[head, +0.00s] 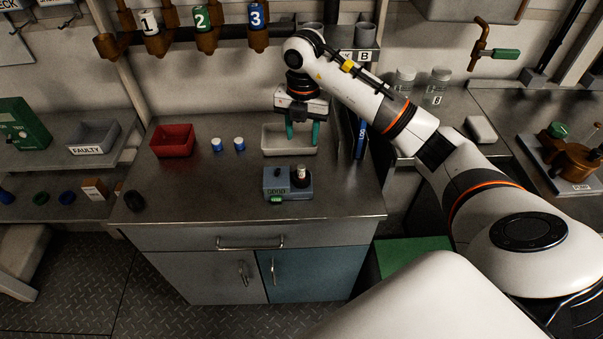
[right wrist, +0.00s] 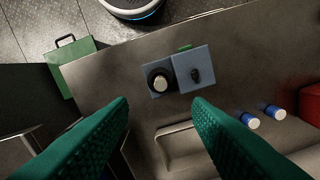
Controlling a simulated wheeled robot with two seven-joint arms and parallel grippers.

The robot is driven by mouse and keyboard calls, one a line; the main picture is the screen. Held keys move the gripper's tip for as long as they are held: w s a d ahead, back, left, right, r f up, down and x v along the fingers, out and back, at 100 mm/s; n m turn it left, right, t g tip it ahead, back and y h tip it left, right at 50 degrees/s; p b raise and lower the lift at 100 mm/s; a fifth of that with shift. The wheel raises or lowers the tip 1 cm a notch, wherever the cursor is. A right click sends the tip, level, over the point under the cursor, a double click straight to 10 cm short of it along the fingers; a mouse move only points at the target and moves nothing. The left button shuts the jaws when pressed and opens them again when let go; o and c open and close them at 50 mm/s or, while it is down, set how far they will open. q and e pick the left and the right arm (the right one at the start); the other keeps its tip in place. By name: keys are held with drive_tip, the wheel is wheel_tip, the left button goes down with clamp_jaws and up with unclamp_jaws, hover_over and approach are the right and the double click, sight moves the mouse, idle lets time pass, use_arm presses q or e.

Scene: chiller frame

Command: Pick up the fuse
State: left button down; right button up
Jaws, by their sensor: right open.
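A grey-blue tester box (head: 275,186) stands near the front of the metal counter. A small pale-topped cylinder (head: 300,173), which may be the fuse, stands upright in its dark round socket; it also shows in the right wrist view (right wrist: 160,84). Two blue-and-white cylinders, a left one (head: 216,145) and a right one (head: 239,144), stand behind and left of the box; they may be fuses too. My right gripper (head: 302,132) points down, open and empty, over the pale tray (head: 266,142), behind the box. The green fingers touch nothing visible. My left gripper is out of view.
A red bin (head: 172,140) stands at the counter's back left. A grey bin marked FAULTY (head: 94,138) is on the left shelf. A blue upright item marked LOG (head: 361,139) stands right of the tray.

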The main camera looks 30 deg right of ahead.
drive_tip(key=p, duration=0.2)
hover_over(302, 166)
drive_tip(key=f, duration=0.6)
drive_tip(key=shift+s+f, duration=0.2)
drive_tip(key=shift+f, duration=0.4)
drive_tip(key=f, duration=0.2)
drive_tip(key=f+p, duration=0.1)
drive_tip(key=f, duration=0.1)
drive_tip(key=shift+w+f, duration=0.2)
drive_tip(key=shift+f, duration=0.05)
clamp_jaws()
